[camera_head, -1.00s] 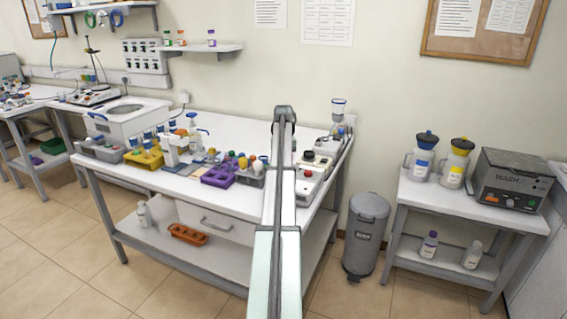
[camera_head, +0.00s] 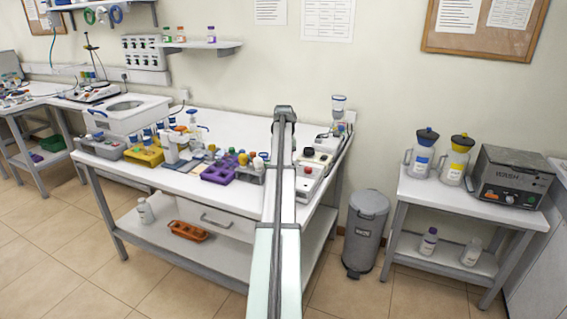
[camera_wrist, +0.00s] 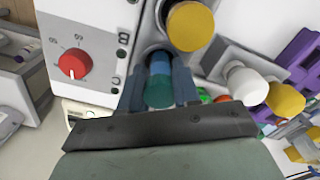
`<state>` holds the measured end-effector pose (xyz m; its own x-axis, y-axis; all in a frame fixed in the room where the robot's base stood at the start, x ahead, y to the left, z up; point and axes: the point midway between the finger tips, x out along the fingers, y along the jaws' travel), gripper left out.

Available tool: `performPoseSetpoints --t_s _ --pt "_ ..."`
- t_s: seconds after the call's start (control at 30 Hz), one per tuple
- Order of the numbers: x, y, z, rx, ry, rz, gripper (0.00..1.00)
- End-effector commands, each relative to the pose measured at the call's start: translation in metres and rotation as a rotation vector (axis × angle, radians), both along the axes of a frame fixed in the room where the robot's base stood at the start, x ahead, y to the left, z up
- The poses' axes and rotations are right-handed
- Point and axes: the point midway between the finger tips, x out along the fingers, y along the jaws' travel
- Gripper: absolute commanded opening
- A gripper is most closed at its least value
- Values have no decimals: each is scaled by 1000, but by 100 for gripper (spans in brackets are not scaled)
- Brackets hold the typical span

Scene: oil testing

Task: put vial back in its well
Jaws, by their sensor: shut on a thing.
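My gripper (camera_wrist: 159,92) is shut on a vial with a blue and teal top (camera_wrist: 159,75), seen from above in the wrist view. The vial is between the two dark fingers, beside a white device with printed letters B and C. A dark round opening shows just past the vial's top. I cannot tell whether the vial's lower end is in a well, as the top and fingers cover it. A yellow-capped vial (camera_wrist: 190,25) stands just beyond it. In the head view my arm hides the gripper and held vial.
A white device (camera_wrist: 90,50) with a red dial (camera_wrist: 73,64) is close on the left. A white-capped vial (camera_wrist: 245,84) and another yellow-capped one (camera_wrist: 285,99) stand to the right. A purple rack (camera_head: 218,172) is on the bench (camera_head: 240,125), which has bare space at the back.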

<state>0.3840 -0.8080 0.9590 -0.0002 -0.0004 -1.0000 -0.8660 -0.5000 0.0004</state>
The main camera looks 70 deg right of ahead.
Motion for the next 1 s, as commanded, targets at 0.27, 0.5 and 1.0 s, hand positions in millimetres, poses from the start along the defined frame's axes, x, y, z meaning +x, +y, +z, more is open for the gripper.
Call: performPoseSetpoints --t_s 0.27,0.5,1.0 --pt "0 0 0 0 0 0 2" --pt "0 0 0 0 0 0 35" --pt "0 0 0 0 0 0 61"
